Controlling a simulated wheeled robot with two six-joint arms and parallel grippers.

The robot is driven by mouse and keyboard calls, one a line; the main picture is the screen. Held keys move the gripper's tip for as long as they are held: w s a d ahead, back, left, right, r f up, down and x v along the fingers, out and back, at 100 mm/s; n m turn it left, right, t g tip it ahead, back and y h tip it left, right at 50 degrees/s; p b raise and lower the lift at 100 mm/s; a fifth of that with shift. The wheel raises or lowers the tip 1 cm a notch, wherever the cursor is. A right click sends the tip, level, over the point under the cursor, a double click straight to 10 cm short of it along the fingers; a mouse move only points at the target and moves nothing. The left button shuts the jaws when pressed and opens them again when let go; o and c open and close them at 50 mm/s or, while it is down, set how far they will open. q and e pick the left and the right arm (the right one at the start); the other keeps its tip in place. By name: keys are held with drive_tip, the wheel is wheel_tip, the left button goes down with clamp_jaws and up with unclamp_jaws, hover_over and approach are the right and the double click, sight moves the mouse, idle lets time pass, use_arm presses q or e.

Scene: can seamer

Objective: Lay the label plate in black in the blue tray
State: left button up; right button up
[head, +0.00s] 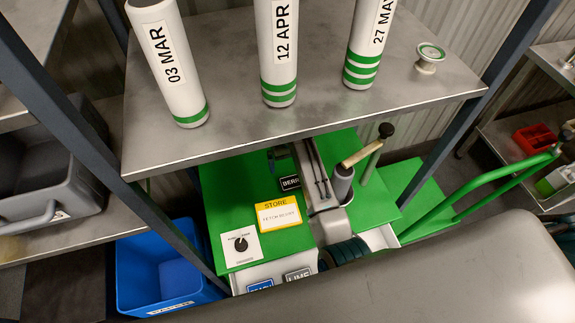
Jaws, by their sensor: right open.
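The black label plate (290,183), with white letters that begin "BERR", is on the green machine top, its right end cut off by a grey part. My right gripper (279,160) is small and partly hidden under the shelf edge, with dark fingers just behind the plate. It is open, and I cannot tell whether it touches the plate. The blue tray (133,279) is a deep open bin at the lower left, with a pale label on its front; its visible inside looks empty. My left gripper is not in view.
A steel shelf (225,128) with several tall white dated cylinders overhangs the machine. A blue plate (260,286) and a grey "LIME" plate (298,275) are at the front. A yellow "STORE" card (279,214) lies near a dial (241,245). A dark post (180,235) stands between machine and tray.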

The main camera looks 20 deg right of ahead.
hover_over(293, 182)
drive_tip(key=f, duration=0.5)
drive_tip(key=shift+a+p, duration=0.2)
drive_tip(key=shift+p, duration=0.1)
drive_tip(key=f, duration=0.1)
drive_tip(key=f+p, duration=0.1)
drive_tip(key=f, duration=0.2)
drive_tip(key=shift+d+f, duration=0.25)
drive_tip(key=shift+f, duration=0.1)
drive_tip(key=shift+w+f, duration=0.1)
drive_tip(key=shift+f, duration=0.4)
drive_tip(key=c, duration=0.9)
